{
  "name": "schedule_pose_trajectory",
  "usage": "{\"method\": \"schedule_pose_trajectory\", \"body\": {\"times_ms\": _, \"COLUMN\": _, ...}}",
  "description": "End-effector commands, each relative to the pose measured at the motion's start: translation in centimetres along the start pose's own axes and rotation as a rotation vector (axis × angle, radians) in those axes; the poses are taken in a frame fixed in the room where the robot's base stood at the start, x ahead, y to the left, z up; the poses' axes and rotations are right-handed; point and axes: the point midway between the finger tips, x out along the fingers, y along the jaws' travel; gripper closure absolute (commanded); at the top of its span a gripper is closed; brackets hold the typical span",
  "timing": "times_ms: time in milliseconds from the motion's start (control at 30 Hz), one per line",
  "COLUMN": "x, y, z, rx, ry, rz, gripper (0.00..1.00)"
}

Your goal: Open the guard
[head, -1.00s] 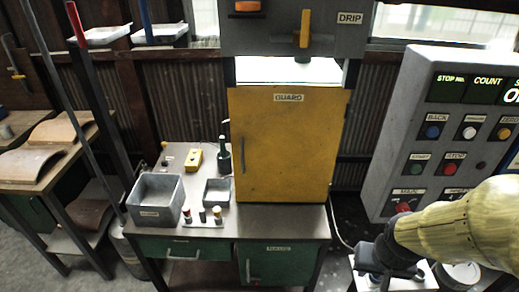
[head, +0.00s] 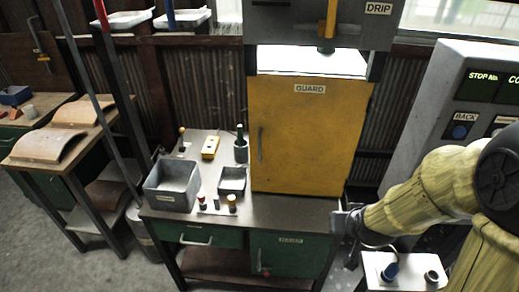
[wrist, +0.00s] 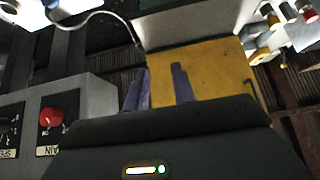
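The guard (head: 305,130) is a yellow door labelled GUARD, closed on the machine above the bench. Its dark vertical handle (head: 260,143) is on the door's left side. My gripper (head: 345,222) is at the bench's right edge, lower right of the guard and apart from it. In the wrist view the two purple-grey fingers of my gripper (wrist: 160,88) stand apart with nothing between them. The guard (wrist: 215,75) shows beyond them, upside down, with its handle (wrist: 250,86) at the right.
On the bench left of the guard are a large grey bin (head: 172,186), a small bin (head: 232,180), a yellow box (head: 211,147) and a dark bottle (head: 241,145). A control panel (head: 440,110) stands at right. A white stand with knobs (head: 400,272) is at lower right.

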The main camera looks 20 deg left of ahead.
Motion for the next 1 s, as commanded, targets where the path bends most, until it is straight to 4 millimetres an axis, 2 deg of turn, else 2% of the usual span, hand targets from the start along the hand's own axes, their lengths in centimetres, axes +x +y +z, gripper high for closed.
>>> {"method": "schedule_pose_trajectory", "body": {"times_ms": 33, "x": 1.2, "y": -1.6, "z": -0.9, "rx": -0.029, "ry": 0.052, "rz": -0.023, "gripper": 0.74}}
{"method": "schedule_pose_trajectory", "body": {"times_ms": 100, "x": 2.4, "y": -3.7, "z": -2.5, "rx": -0.058, "ry": 0.138, "rz": -0.049, "gripper": 0.74}}
{"method": "schedule_pose_trajectory", "body": {"times_ms": 300, "x": 4.7, "y": -9.8, "z": -5.7, "rx": -0.118, "ry": 0.381, "rz": -0.117, "gripper": 0.74}}
{"method": "schedule_pose_trajectory", "body": {"times_ms": 467, "x": 5.3, "y": -14.4, "z": -7.2, "rx": -0.133, "ry": 0.57, "rz": -0.158, "gripper": 0.74}}
{"method": "schedule_pose_trajectory", "body": {"times_ms": 600, "x": 5.0, "y": -18.0, "z": -7.7, "rx": -0.129, "ry": 0.73, "rz": -0.178, "gripper": 0.74}}
{"method": "schedule_pose_trajectory", "body": {"times_ms": 800, "x": 4.0, "y": -20.9, "z": -7.6, "rx": -0.106, "ry": 0.895, "rz": -0.177, "gripper": 0.74}}
{"method": "schedule_pose_trajectory", "body": {"times_ms": 1000, "x": 3.6, "y": -21.4, "z": -7.6, "rx": -0.098, "ry": 0.937, "rz": -0.171, "gripper": 0.74}}
